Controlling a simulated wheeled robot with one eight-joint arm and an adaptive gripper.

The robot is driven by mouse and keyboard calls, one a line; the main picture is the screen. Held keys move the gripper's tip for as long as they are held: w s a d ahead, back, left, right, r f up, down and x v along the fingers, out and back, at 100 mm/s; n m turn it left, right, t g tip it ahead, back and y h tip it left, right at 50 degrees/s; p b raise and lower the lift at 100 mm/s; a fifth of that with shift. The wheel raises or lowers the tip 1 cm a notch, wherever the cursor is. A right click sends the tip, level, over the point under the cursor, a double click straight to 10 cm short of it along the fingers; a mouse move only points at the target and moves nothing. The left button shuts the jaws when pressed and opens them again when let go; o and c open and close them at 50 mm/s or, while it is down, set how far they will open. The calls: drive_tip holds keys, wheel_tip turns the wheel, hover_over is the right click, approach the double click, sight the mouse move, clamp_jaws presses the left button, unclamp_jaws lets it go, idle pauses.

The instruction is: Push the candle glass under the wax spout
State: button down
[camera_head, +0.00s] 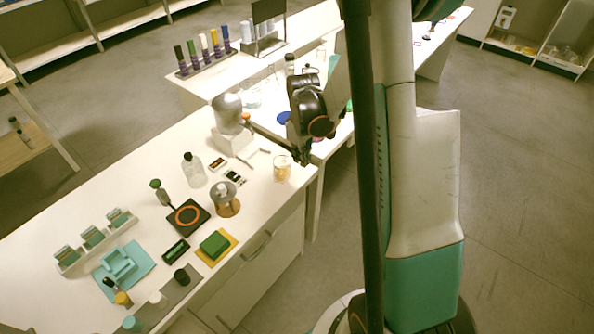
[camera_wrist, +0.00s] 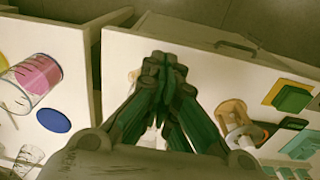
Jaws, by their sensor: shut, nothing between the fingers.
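The candle glass (camera_head: 282,167), a small clear cup with amber contents, stands upright near the table's right front corner. The silver wax pot (camera_head: 228,112) sits on a white block behind and left of it. A small orange part (camera_head: 246,117) is on the pot's right side; I cannot tell clearly which part is the spout. My gripper (camera_head: 303,156) is shut and empty, low beside the glass on its right; whether they touch is unclear. In the wrist view my gripper's fingers (camera_wrist: 165,65) are together and hide most of what lies below, including the glass.
A clear bottle (camera_head: 194,170), a copper-based stand (camera_head: 226,199) and a dark plate with an orange ring (camera_head: 188,215) stand left of the glass. A blue disc (camera_wrist: 53,118) and a beaker with pink (camera_wrist: 32,82) are on the neighbouring table, across a gap.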

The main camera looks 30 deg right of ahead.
sight(271, 167)
drive_tip(key=f+b, duration=0.1)
drive_tip(key=f, duration=0.3)
drive_tip(key=d+f+b, duration=0.1)
drive_tip(key=f, duration=0.3)
drive_tip(key=f+b, duration=0.1)
drive_tip(key=f, duration=0.3)
drive_tip(key=shift+s+d+f, duration=0.3)
drive_tip(key=shift+f, duration=0.1)
drive_tip(key=w, duration=0.1)
drive_tip(key=w+a+b, duration=0.1)
drive_tip(key=w, duration=0.1)
drive_tip(key=shift+a, duration=0.1)
drive_tip(key=shift+w+a+r, duration=0.1)
drive_tip(key=shift+w+r, duration=0.05)
drive_tip(key=shift+w, duration=0.25)
drive_tip(key=w+a, duration=0.1)
drive_tip(key=w, duration=0.2)
drive_tip(key=w+a, duration=0.1)
drive_tip(key=w, duration=0.3)
drive_tip(key=w+a+b, duration=0.1)
drive_tip(key=w+a, duration=0.1)
drive_tip(key=w, duration=0.2)
